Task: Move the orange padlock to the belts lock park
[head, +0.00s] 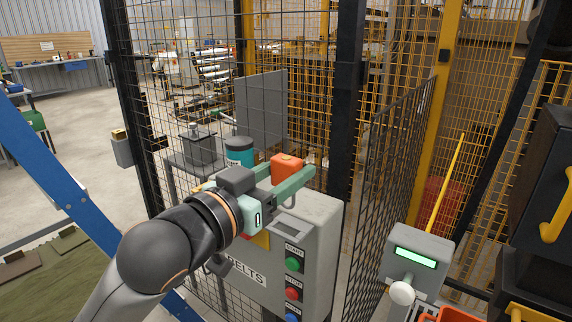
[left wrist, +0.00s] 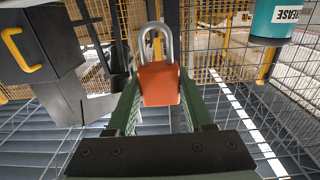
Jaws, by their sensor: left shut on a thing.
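The orange padlock (head: 287,167) is held between the green fingers of my left gripper (head: 292,182), above the top of the grey control box marked BELTS (head: 322,212). In the left wrist view the padlock (left wrist: 160,84) sits between the two fingers, its silver shackle pointing away from the palm. The left gripper is shut on its body. The box front carries green, red and blue buttons. A yellow patch (head: 262,240) on the box is partly hidden behind my gripper. I cannot make out a lock park. My right gripper is not in view.
A teal grease canister (head: 238,151) stands just behind my left gripper. Black mesh fencing (head: 385,180) rises behind and right of the box. A grey device with a lit green screen (head: 415,258) is at right, near dark boxes with yellow handles (head: 555,220).

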